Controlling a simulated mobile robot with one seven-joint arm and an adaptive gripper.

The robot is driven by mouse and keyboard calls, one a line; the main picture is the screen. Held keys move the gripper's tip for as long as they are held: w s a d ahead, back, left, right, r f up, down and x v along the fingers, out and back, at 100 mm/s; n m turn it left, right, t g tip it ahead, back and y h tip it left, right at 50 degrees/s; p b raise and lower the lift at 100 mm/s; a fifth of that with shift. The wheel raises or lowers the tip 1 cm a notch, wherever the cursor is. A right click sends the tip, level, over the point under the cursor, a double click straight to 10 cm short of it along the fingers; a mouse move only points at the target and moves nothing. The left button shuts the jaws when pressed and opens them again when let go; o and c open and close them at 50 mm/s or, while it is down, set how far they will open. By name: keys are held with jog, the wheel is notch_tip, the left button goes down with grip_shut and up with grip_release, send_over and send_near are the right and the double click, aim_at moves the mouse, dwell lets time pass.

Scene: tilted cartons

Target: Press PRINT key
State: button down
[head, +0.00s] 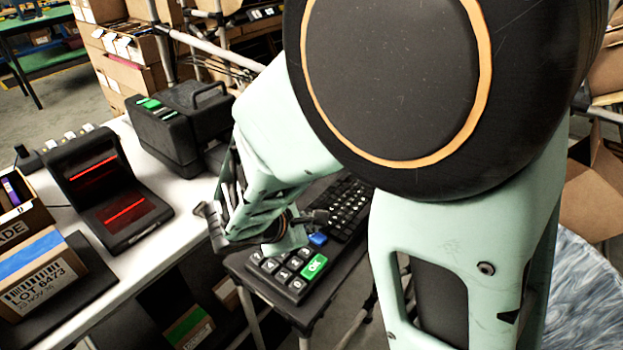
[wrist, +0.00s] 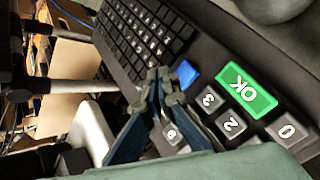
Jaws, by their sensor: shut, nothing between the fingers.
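A black keyboard (head: 345,208) with a number pad lies on a dark stand; it also shows in the wrist view (wrist: 142,35). A blue key (head: 318,239) sits between the letter keys and the number pad, and it shows in the wrist view (wrist: 187,73). I can read no PRINT label on any key. A large green OK key (head: 314,267) is close by, also in the wrist view (wrist: 246,89). My gripper (head: 296,226) is shut and empty over the keyboard. In the wrist view its fingertips (wrist: 166,84) appear just left of the blue key; contact cannot be told.
A white table (head: 165,232) to the left holds a scanner with red lights (head: 120,190), a black case (head: 180,128) and a carton marked LOT 6473 (head: 40,275). Cartons are stacked behind. My arm hides much of the right side.

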aim_at(312, 236)
jog(key=shift+f+b, duration=0.45)
jog(key=shift+b, duration=0.1)
jog(key=shift+f+b, duration=0.4)
jog(key=shift+b, duration=0.1)
dwell(0.6)
jog(key=shift+r, duration=0.15)
jog(key=shift+r+p, duration=0.65)
jog(key=shift+r, duration=0.1)
jog(key=shift+r+p, duration=1.9)
jog(key=shift+r, duration=0.55)
